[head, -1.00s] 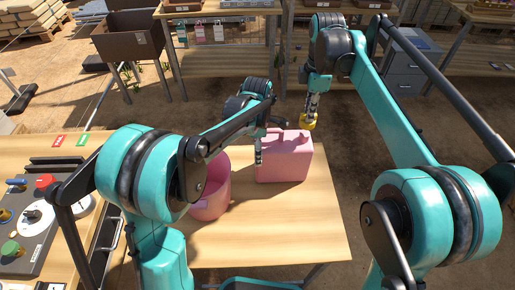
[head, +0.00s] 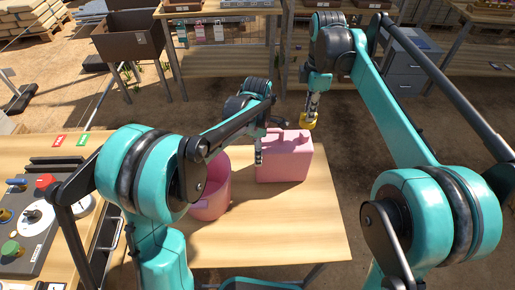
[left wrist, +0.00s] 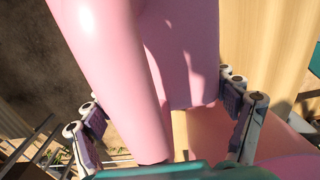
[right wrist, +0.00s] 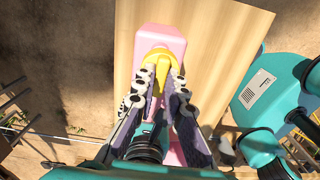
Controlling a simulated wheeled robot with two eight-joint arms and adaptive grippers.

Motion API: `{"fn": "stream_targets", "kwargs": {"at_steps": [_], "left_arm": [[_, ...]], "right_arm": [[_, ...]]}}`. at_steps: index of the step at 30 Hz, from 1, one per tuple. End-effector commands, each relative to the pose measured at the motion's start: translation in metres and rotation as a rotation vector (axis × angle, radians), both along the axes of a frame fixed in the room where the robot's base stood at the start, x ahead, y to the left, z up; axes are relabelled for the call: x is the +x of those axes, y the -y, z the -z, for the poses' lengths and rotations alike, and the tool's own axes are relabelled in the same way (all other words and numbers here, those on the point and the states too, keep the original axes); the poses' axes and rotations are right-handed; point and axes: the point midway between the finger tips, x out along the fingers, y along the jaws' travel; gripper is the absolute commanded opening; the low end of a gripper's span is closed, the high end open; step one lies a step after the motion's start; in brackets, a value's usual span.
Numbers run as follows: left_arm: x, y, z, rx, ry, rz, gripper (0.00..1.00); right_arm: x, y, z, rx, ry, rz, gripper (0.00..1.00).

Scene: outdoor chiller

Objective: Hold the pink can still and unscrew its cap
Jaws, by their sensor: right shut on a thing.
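The pink can (head: 284,165) stands upright on the wooden table, with its carrying handle on top. A yellow cap (head: 308,119) is at the top of the can's right end. My right gripper (head: 311,105) is shut on the cap from above; in the right wrist view the cap (right wrist: 158,62) sits between the fingertips over the pink can (right wrist: 160,38). I cannot tell whether the cap is still seated on the spout. My left gripper (head: 259,152) is at the can's left side. In the left wrist view its fingers (left wrist: 160,92) are spread apart with the can (left wrist: 185,50) between them; contact is unclear.
A pink bucket (head: 214,190) stands left of the can, partly behind my left arm. The table's front and right part (head: 290,230) is clear. A bench with a knob panel (head: 28,225) is at the left. Shelves and a grey drawer cabinet (head: 408,65) stand behind.

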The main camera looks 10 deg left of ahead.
Motion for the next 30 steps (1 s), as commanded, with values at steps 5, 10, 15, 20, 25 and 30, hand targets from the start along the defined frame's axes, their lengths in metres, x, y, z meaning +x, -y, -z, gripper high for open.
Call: {"fn": "stream_targets", "kwargs": {"at_steps": [5, 10, 15, 20, 25, 30], "left_arm": [[0.000, 0.000, 0.000, 0.000, 0.000, 0.000, 1.00], [0.000, 0.000, 0.000, 0.000, 0.000, 0.000, 1.00], [0.000, 0.000, -0.007, 0.000, 0.000, 0.000, 1.00], [0.000, 0.000, -0.036, 0.000, 0.000, 0.000, 1.00], [0.000, 0.000, -0.074, 0.000, 0.000, 0.000, 1.00], [0.000, 0.000, -0.104, 0.000, 0.000, 0.000, 1.00]], "right_arm": [[0.000, 0.000, 0.000, 0.000, 0.000, 0.000, 0.00], [0.000, 0.000, 0.000, 0.000, 0.000, 0.000, 0.00], [0.000, 0.000, 0.000, 0.000, 0.000, 0.000, 0.00], [0.000, 0.000, 0.000, 0.000, 0.000, 0.000, 0.00], [0.000, 0.000, 0.000, 0.000, 0.000, 0.000, 0.00], [0.000, 0.000, 0.000, 0.000, 0.000, 0.000, 0.00]]}}
